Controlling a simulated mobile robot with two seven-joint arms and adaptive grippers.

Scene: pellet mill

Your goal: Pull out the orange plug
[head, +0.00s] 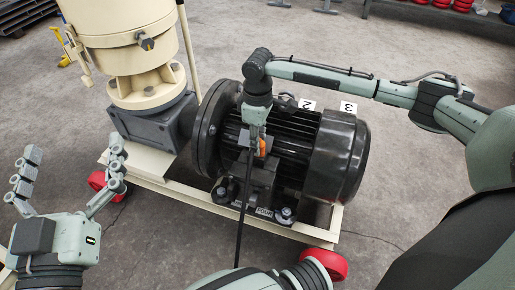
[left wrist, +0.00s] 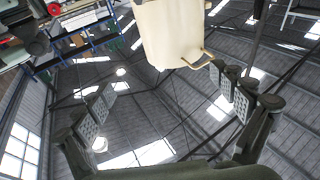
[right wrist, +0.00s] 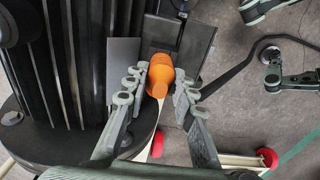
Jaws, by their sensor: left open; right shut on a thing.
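The orange plug (head: 262,147) is at the terminal box on the side of the black motor (head: 290,140). My right gripper (head: 257,135) reaches down to it from above and is shut on it. In the right wrist view the orange plug (right wrist: 160,76) lies between the two fingers, against the dark box. I cannot tell how far it sits in its socket. A black cable (head: 241,205) hangs down from near the plug to the floor. My left gripper (head: 75,175) is open and empty at the left, away from the motor; its fingers also show in the left wrist view (left wrist: 165,115).
The cream mill body (head: 125,40) stands left of the motor on a grey gearbox (head: 155,125). A cream frame with red wheels (head: 325,264) carries them. White number tags (head: 348,106) sit behind the motor. The concrete floor at right is mostly clear.

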